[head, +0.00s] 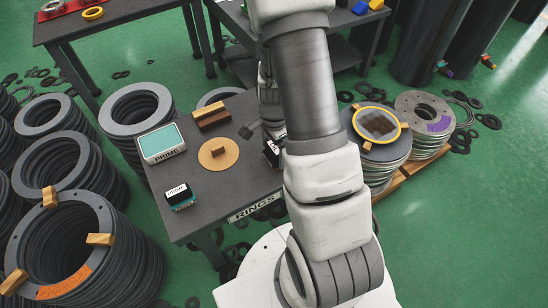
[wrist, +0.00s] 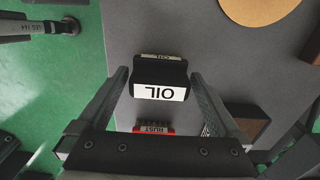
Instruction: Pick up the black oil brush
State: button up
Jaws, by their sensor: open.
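The black oil brush (wrist: 160,78) lies on the grey table (wrist: 220,70), its white label reading OIL facing the wrist camera. My gripper (wrist: 160,76) is open, with one finger on each side of the brush in the wrist view. I cannot tell whether either finger touches it. In the head view my arm covers most of that spot; a small black and white thing (head: 271,153) beside the arm may be the same brush.
A red brush marked RUST (wrist: 153,128) lies close beyond the oil brush, with a brown block (wrist: 245,125) to the right. The table also carries a cork disc (head: 218,153), a PRIME pad (head: 162,143) and a small PRIME brush (head: 180,195). Stacked rings (head: 85,255) stand left.

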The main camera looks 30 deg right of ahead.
notch_tip(320, 180, down, 2)
jog(key=shift+r, duration=0.1)
jog(key=c, duration=1.4)
jog(key=shift+r, duration=0.55)
jog(key=r+p, duration=0.1)
jog(key=r, duration=0.1)
jog(key=r+p, duration=0.1)
jog(key=shift+s+d+r, duration=0.1)
jog(key=shift+d+r, duration=0.1)
jog(key=shift+r, duration=0.2)
jog(key=s+d+r+p, duration=0.1)
jog(key=s+d+r, duration=0.1)
jog(key=s+d+r+p, duration=0.1)
jog(key=s+d+r, duration=0.1)
jog(key=s+d, duration=0.1)
jog(key=s+d+r+p, duration=0.1)
jog(key=s+d+r, duration=0.1)
jog(key=s, duration=0.1)
jog(key=shift+s+d, duration=0.2)
jog(key=shift+d, duration=0.15)
